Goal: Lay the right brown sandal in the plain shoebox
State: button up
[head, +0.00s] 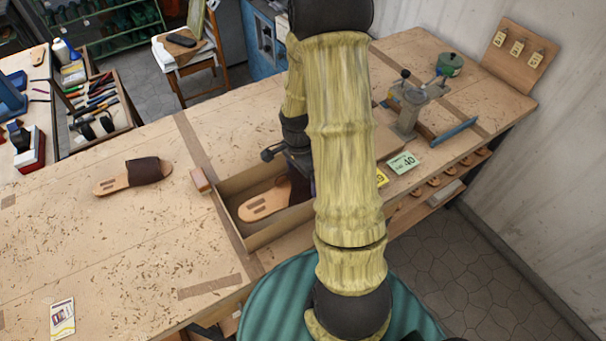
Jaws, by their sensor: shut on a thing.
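A plain cardboard shoebox (228,213) stands open on the workbench, its right part hidden behind my arm. One sandal (262,206) with a tan sole and dark brown strap shows inside the box outline, sole end to the left. Its strap end is partly covered by my arm and gripper. My gripper (299,172) is over the box at that strap, shut on this sandal; its fingertips are mostly hidden. I cannot tell whether the sole touches the box floor. A matching brown sandal (134,178) lies on the bench left of the box.
A green card marked 40 (403,163) and a yellow card (382,178) lie to the right. A metal press (408,108) stands farther back. The bench's left front is mostly clear.

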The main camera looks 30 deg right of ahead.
jog(key=shift+f, duration=0.3)
jog(key=o, duration=1)
jog(key=shift+o, duration=0.2)
jog(key=shift+r, duration=0.15)
